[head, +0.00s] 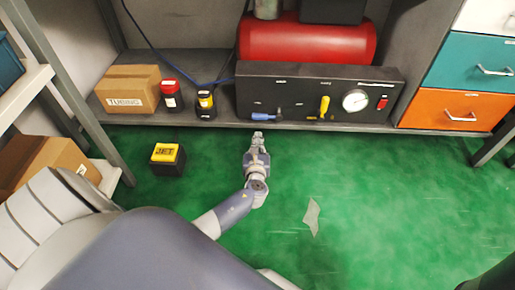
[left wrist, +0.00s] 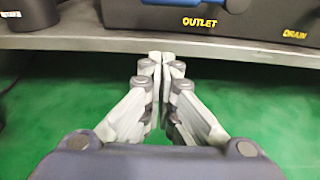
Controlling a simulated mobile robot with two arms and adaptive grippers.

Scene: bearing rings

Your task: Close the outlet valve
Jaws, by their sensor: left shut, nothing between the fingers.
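The black valve panel (head: 300,92) stands on the low grey shelf in front of a red tank. The outlet valve has a blue handle (head: 264,116) at the panel's lower left, lying roughly sideways. My right gripper is not in view.
A yellow handle (head: 324,107), a gauge (head: 355,101) and a red switch (head: 382,103) sit further right on the panel. Red-lidded (head: 170,93) and yellow-topped (head: 206,104) containers stand left of it. The shelf edge (left wrist: 100,43) crosses before my fingers. Green floor is mostly clear.

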